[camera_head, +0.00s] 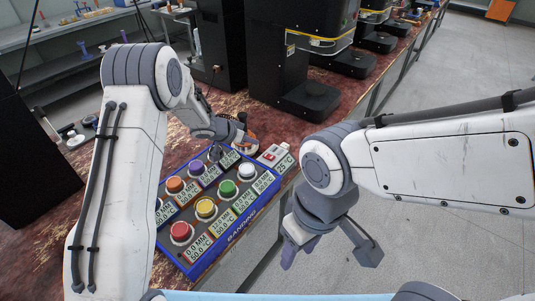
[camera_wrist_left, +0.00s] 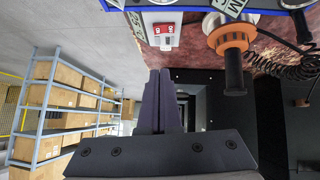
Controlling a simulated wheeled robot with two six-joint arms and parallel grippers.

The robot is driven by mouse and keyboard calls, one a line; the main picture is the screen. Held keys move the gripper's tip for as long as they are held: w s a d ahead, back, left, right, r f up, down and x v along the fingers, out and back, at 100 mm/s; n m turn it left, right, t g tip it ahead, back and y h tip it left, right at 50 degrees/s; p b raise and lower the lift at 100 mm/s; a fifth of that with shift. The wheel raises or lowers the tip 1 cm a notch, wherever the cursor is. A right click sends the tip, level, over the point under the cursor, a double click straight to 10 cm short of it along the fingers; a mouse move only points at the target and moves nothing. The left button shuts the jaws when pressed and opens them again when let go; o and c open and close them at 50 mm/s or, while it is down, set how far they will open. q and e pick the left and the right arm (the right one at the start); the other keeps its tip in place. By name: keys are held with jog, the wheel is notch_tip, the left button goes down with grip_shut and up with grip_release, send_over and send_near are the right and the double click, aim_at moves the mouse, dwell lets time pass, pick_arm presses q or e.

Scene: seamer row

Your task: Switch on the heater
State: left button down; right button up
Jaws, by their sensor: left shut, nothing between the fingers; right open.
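A blue-edged control panel (camera_head: 208,215) with several coloured round buttons and small readouts lies on the bench. At its far right corner is a white switch box (camera_head: 281,160) with a red rocker switch (camera_head: 269,155) and a 25°C readout. In the left wrist view the red switch (camera_wrist_left: 164,29) is at the top, beyond my closed fingertips and apart from them. Its on or off position is unclear. My left gripper (camera_head: 229,131) is shut and empty near the panel's far edge; its fingers also show in the wrist view (camera_wrist_left: 158,78). My right gripper (camera_head: 328,254) is open and empty, right of the panel.
An orange-collared tool with a black handle (camera_wrist_left: 232,45) and coiled cord is close right of the switch in the wrist view. Black machines (camera_head: 305,70) stand along the bench behind. Open floor (camera_head: 450,80) lies to the right; a shelf of boxes (camera_wrist_left: 65,97) is far off.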

pick_arm(q)
send_over(272, 156)
jog(key=s+a, duration=0.2)
jog(key=f, duration=0.7)
jog(key=shift+w+f+p, duration=0.1)
jog(key=shift+w+p, duration=0.15)
jog(key=shift+p, duration=0.1)
notch_tip(272, 156, down, 2)
jog(key=shift+s+f, duration=0.15)
jog(key=shift+f, duration=0.1)
jog(key=shift+d+f, duration=0.15)
jog(key=shift+f, duration=0.45)
jog(key=shift+f, duration=0.1)
jog(key=shift+s+f, duration=0.15)
jog(key=shift+f, duration=0.1)
jog(key=shift+d, duration=0.1)
